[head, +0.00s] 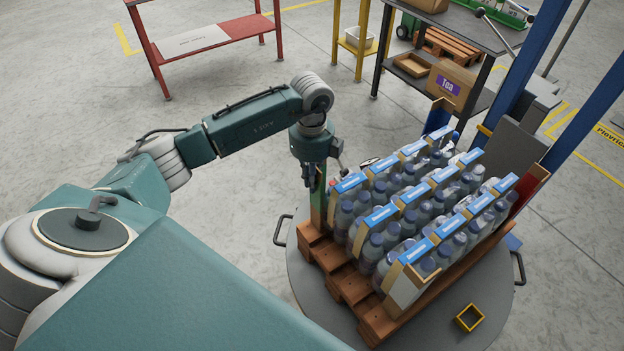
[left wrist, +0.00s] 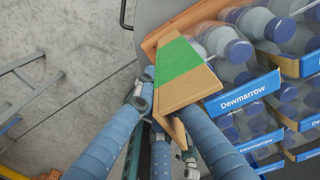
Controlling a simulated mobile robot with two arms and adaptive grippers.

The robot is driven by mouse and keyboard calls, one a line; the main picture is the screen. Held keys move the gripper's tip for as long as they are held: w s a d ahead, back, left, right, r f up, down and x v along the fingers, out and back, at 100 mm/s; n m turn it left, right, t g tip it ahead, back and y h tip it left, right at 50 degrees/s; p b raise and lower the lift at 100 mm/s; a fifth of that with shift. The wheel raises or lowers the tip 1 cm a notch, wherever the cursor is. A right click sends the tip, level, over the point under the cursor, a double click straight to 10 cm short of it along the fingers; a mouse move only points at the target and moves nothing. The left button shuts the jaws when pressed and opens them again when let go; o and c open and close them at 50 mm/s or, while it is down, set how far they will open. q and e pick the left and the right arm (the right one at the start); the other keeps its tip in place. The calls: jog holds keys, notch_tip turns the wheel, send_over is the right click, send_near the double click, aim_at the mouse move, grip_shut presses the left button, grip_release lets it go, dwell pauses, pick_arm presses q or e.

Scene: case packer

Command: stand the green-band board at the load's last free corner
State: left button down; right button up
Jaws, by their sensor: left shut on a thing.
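My left gripper (head: 312,186) is shut on the green-band board (head: 318,208) and holds it about upright at the left corner of the bottle load (head: 400,215). In the left wrist view the board (left wrist: 178,68) is an angled tan piece with a bright green band, between the two blue fingers (left wrist: 168,105). Its edge is close beside the bottles; I cannot tell if it touches them. The load stands on a wooden pallet (head: 352,290). A board with a red band (head: 524,192) stands at the load's right corner. My right gripper is not in view.
The pallet rests on a round grey turntable (head: 300,265) with handles. A small yellow square frame (head: 469,318) is at its front right. Blue posts (head: 590,115) stand behind the load at the right. A dark table with boxes (head: 450,85) is behind.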

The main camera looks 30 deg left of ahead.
pick_arm(q)
jog(key=c, duration=2.3)
grip_release()
jog(key=shift+f, duration=0.1)
jog(key=o, duration=0.4)
jog(key=shift+o, duration=0.2)
notch_tip(320, 180, up, 12)
jog(key=b, duration=0.2)
jog(key=shift+b, duration=0.3)
